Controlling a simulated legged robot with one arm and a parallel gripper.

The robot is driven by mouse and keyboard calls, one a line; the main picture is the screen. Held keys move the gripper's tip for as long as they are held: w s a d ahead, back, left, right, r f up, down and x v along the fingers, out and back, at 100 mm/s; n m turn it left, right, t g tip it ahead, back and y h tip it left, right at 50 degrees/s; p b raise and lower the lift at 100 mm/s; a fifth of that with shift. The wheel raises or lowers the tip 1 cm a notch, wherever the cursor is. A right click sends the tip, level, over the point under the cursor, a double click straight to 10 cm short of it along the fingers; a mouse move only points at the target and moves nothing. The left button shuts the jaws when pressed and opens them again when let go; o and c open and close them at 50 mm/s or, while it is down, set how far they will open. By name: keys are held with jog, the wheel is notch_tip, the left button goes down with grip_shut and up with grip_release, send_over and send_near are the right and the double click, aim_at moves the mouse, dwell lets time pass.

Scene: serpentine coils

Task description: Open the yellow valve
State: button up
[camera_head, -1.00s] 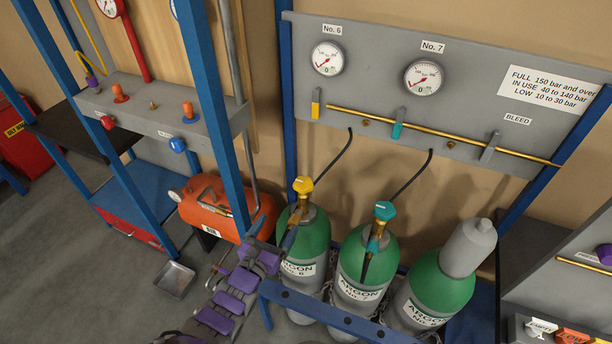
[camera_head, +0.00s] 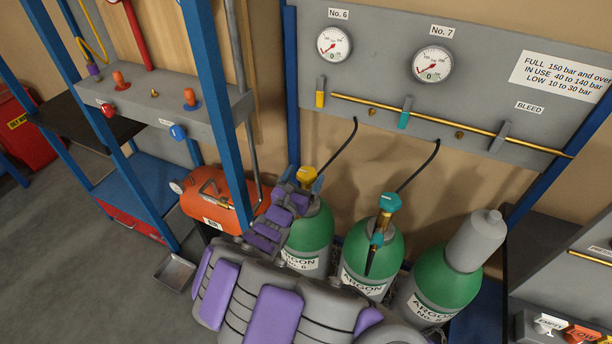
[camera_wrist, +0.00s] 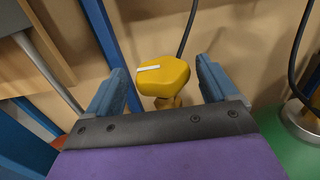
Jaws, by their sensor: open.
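The yellow valve (camera_head: 307,174) is a knob on top of the green argon cylinder No. 6 (camera_head: 311,230). In the wrist view the yellow valve (camera_wrist: 163,75) has a white stripe on its top and a brass stem under it. My gripper (camera_wrist: 159,84) is open, with one blue-grey finger to the left of the knob and one to the right. Gaps show on both sides, so the fingers do not appear to touch it. In the head view my gripper (camera_head: 302,182) is at the knob, and my purple and grey arm hides part of the cylinder.
A teal valve (camera_head: 390,202) tops the middle cylinder, and a grey cap (camera_head: 473,240) covers the right one. A blue post (camera_head: 221,110) stands left of the yellow valve. Black hoses run up to the gauge panel (camera_head: 470,100). An orange tank (camera_head: 215,203) lies to the left.

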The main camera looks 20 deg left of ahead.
jog(key=shift+w+d, duration=0.15)
jog(key=shift+w, duration=0.85)
jog(key=c, duration=1)
jog(key=shift+o, duration=0.2)
